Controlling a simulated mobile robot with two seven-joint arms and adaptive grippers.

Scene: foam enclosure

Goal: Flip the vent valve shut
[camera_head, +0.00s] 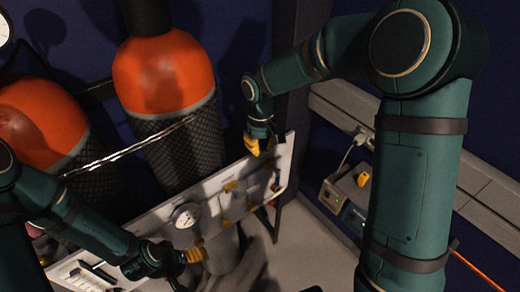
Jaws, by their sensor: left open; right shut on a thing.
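A pale panel (150,222) stands tilted below the gas cylinders. It carries a round dial gauge (187,215) and several small brass-coloured fittings (232,187). I cannot tell which fitting is the vent valve. My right gripper (252,147) has yellow fingers at the panel's upper edge, right of the middle. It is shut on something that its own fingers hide. My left gripper (195,256) is open, with yellow fingers low in front of the panel, below the gauge. Nothing is seen between its fingers.
Two orange-topped cylinders, one on the left (40,122) and one nearer the middle (165,75), stand behind the panel with a chain (130,150) across them. A box with a socket (333,197) is by the right wall. Grey floor (310,250) is clear right of the panel.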

